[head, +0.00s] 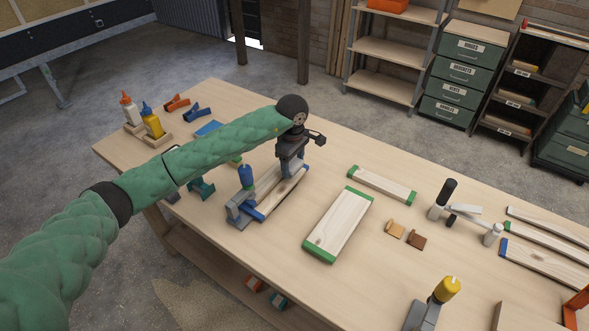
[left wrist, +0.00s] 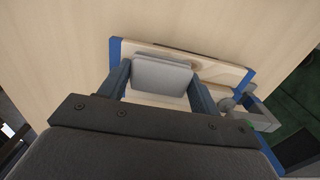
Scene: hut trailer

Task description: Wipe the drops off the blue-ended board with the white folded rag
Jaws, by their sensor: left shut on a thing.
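The blue-ended board (head: 284,196) lies on the workbench, below my left gripper (head: 291,172). In the left wrist view the board (left wrist: 225,71) shows pale wood between blue ends, with a brownish mark near the rag. My left gripper is shut on the white folded rag (left wrist: 160,76), which looks light grey between the two fingers. The rag is over the board; I cannot tell whether it touches the wood. The rag is hidden in the head view. I cannot make out separate drops. My right gripper is not in view.
A grey clamp (head: 238,210) with a blue-topped handle stands close at the board's left. A green-ended board (head: 339,225) lies to the right, and another (head: 382,184) behind it. Glue bottles (head: 151,121) stand at the far left. Bare bench top lies in front of the boards.

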